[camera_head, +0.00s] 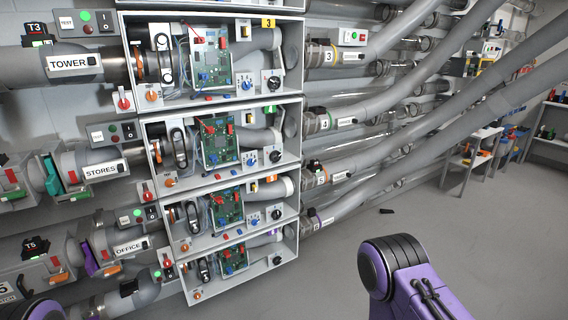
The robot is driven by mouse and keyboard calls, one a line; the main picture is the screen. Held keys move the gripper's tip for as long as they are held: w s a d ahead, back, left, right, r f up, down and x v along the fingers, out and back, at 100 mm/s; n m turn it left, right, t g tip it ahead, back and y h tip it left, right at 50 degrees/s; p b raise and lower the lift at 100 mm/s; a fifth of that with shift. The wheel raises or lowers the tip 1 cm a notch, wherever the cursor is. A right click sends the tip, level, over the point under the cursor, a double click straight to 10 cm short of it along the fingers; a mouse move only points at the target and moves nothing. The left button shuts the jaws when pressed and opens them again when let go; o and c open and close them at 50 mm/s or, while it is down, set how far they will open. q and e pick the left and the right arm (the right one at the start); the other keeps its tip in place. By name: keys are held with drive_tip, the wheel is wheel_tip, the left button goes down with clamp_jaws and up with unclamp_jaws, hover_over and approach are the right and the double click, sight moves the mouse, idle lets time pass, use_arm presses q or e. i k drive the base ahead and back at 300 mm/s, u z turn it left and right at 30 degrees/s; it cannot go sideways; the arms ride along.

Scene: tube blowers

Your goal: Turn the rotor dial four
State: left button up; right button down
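The open grey cabinet (221,114) beside the pipe label "4" (325,124) is second from the top in a stack. Inside it are a blue dial (250,160) and a black dial (276,155) on white plates, right of a green circuit board (219,142). I cannot tell which is the rotor dial, nor read the settings. A red knob and an orange knob (170,182) sit at its lower left. Neither gripper is in view. Only a purple and black part of my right arm shows at the lower right, with a bit of my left arm at the lower left corner.
A similar cabinet marked "3" (268,22) is above, and two more are below. Thick grey pipes (400,90) slope away to the right. Pipes labelled TOWER (74,63), STORES (101,170) and OFFICE (131,246) enter from the left. The grey floor (480,235) at right is mostly clear.

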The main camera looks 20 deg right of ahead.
sight(275, 156)
drive_tip(key=z, duration=0.65)
drive_tip(key=i, duration=0.55)
drive_tip(key=z, duration=0.75)
drive_tip(key=i, duration=0.7)
drive_tip(key=u, duration=0.25)
